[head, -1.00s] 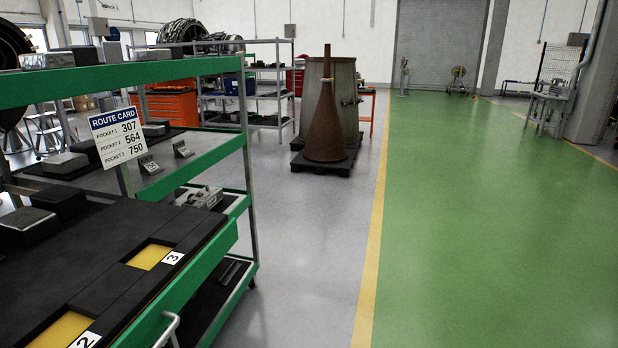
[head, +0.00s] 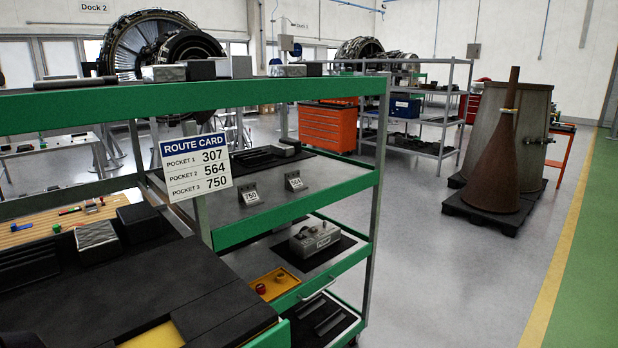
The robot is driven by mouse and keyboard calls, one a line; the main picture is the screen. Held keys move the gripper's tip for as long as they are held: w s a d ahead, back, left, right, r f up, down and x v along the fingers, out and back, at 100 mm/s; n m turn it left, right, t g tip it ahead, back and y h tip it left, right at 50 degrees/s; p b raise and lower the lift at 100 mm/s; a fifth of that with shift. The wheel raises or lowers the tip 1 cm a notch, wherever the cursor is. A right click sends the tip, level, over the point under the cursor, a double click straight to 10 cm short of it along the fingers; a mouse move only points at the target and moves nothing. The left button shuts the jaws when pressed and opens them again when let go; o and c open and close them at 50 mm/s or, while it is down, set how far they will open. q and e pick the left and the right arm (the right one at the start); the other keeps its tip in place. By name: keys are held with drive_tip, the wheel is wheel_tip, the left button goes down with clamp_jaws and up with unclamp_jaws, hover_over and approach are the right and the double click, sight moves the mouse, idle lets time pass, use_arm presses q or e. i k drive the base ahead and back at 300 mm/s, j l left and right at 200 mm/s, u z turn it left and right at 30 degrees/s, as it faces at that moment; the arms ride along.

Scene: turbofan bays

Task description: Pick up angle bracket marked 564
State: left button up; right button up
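The angle bracket that appears to be marked 564 (head: 295,182) stands on the cart's middle shelf, to the right in the head view. Its label is small but looks like 564. A second angle bracket marked 750 (head: 250,195) stands to its left on the same shelf, apart from it. The route card (head: 196,166) hangs at the cart's front post and lists pocket 1 as 307, pocket 2 as 564 and pocket 3 as 750. Neither of my grippers is in view.
The cart's green top shelf rail (head: 200,95) passes above the brackets, and a green lip (head: 300,213) edges their shelf. Black foam with a yellow pocket (head: 155,337) lies at lower left. A grey box (head: 314,239) sits on the shelf below.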

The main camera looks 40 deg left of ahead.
sight(292, 183)
drive_tip(key=i+l+u, duration=0.1)
drive_tip(key=i+u, duration=0.35)
drive_tip(key=i+l+u, duration=0.25)
drive_tip(key=i+u, duration=0.2)
drive_tip(key=i+l+u, duration=0.2)
drive_tip(key=u, duration=0.3)
drive_tip(key=i+l+u, duration=0.15)
drive_tip(key=l+u, duration=0.15)
drive_tip(key=u, duration=0.2)
drive_tip(key=i+l+u, duration=0.15)
drive_tip(key=l+u, duration=0.2)
drive_tip(key=u, duration=0.15)
drive_tip(key=l+u, duration=0.35)
drive_tip(key=u, duration=0.15)
